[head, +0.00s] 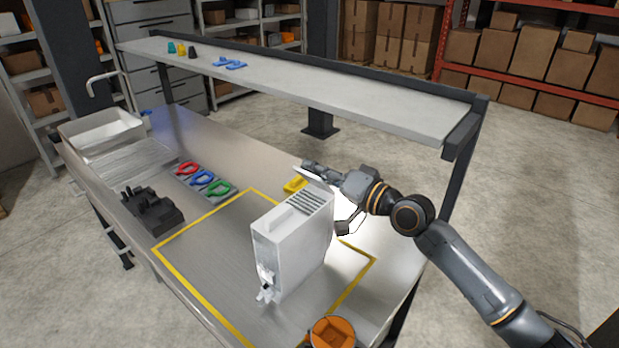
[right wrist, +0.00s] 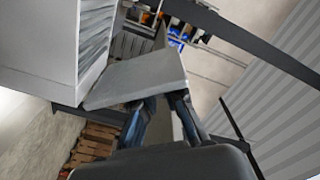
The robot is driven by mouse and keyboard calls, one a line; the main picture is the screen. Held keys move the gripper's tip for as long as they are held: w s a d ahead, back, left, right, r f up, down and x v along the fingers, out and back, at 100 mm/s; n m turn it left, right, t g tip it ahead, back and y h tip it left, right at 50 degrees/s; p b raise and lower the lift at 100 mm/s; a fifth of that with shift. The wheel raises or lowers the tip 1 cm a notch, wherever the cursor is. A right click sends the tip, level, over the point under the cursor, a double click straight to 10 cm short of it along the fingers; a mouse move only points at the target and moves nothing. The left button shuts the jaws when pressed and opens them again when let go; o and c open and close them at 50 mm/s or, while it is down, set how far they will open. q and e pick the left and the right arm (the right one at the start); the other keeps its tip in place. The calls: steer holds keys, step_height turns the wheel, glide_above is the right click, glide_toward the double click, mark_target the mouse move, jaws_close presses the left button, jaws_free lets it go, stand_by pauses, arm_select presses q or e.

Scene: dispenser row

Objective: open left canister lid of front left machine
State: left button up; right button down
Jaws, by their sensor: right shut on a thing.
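A white dispenser machine (head: 285,250) stands upright on the metal table inside a yellow outlined area, with a spout low on its front. Its top shows a slatted, open-looking part. A light lid (head: 313,180) is tilted up at the back of the top. My right gripper (head: 322,172) is at that lid, behind the machine's top. In the right wrist view the lid is a flat grey plate (right wrist: 140,78), and the fingers are shut on its edge; the white machine (right wrist: 40,45) is to the left. My left gripper is not in view.
Red, blue and green clips (head: 204,181) lie on a grey mat left of the machine, beside a black fixture (head: 150,212). A yellow item (head: 295,185) lies behind the machine. A raised shelf (head: 300,85) runs along the table's back.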

steer(key=m, duration=0.1)
steer(key=w+d+m, duration=0.1)
steer(key=m, duration=0.2)
steer(key=shift+w+d+r+m, duration=0.2)
steer(key=shift+w+d+m, duration=0.1)
steer(key=shift+w+d, duration=0.1)
steer(key=shift+w+d+f+m+p, duration=0.15)
steer(key=shift+w+d+m+p, duration=0.2)
steer(key=shift+m, duration=0.75)
steer(key=shift+w+d+f+m+p, duration=0.2)
steer(key=shift+w+d+m, duration=0.25)
steer(key=shift+m, duration=0.65)
steer(key=c, duration=1.4)
jaws_free()
steer(key=v, duration=1.2)
steer(key=shift+r, duration=0.1)
